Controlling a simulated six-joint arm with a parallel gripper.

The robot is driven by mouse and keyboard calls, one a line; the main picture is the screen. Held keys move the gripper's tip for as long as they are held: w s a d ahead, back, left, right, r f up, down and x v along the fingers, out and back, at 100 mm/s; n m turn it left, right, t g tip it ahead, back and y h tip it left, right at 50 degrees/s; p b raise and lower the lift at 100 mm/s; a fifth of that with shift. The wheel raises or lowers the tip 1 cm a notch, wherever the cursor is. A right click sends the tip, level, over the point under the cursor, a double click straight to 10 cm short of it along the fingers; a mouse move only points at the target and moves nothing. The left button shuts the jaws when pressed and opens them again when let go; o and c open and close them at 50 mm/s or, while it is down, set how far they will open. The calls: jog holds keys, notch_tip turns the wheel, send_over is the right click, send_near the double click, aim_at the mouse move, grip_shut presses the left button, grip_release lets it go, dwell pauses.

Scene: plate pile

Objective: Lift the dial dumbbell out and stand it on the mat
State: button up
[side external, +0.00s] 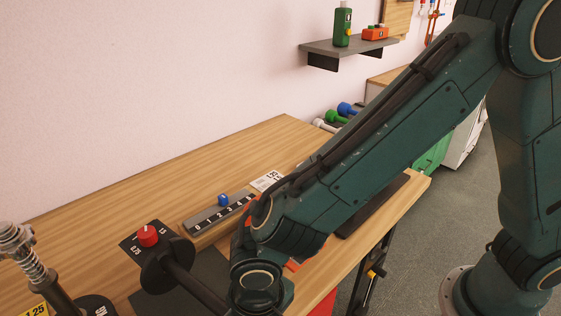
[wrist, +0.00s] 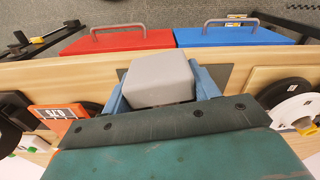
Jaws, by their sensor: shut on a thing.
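A black dumbbell-like piece with a red dial knob (side external: 148,236) on a dark square panel (side external: 133,246) shows at the lower left of the side view. Its black disc (side external: 165,272) and bar (side external: 203,291) slant down toward my wrist. A dark flat mat (side external: 209,267) lies on the table behind and under it. My gripper (wrist: 160,92) has its blue fingers on either side of a grey block, shut on it. The grey block (wrist: 158,80) is centred in the wrist view. Whether it belongs to the dial piece cannot be told. My arm hides the fingers in the side view.
A numbered strip with a blue slider (side external: 223,200) lies behind. A sprung post (side external: 32,262) stands at lower left. In the wrist view, a red drawer (wrist: 118,41), a blue drawer (wrist: 235,36), an orange sign (wrist: 57,120) and a white disc (wrist: 297,109) surround the gripper.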

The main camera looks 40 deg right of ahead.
jog(key=shift+w+f, duration=0.1)
jog(key=shift+f, duration=0.15)
dwell(0.5)
